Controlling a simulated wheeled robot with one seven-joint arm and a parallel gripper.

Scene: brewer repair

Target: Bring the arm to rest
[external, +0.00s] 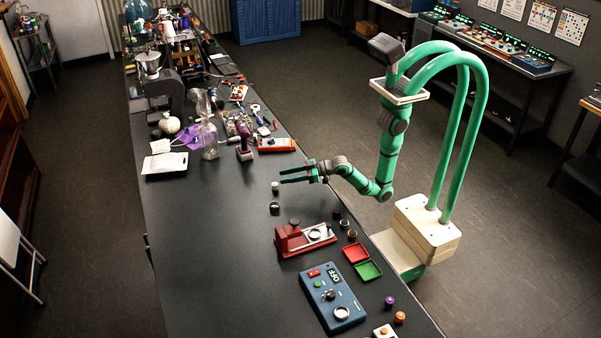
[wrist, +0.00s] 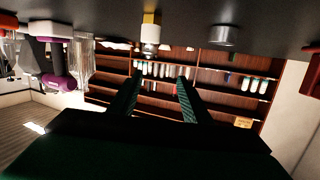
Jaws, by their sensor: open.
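My green arm reaches from its cream base over the right edge of the long black bench. Its elbow hangs bent and its forearm points left in the external view. My gripper (external: 283,174) is open and empty above the bench, its two green fingers apart. The fingers also show apart in the wrist view (wrist: 157,92), with nothing between them. In that view the picture is upside down, with the bench (wrist: 185,12) along the top. A small pale cylinder (external: 275,187) and a dark round part (external: 274,208) stand on the bench close below the gripper.
A red fixture (external: 290,240), a blue control box (external: 333,298) reading OFF, and red (external: 356,253) and green (external: 368,271) trays lie nearer the camera. The bench's left middle is clear.

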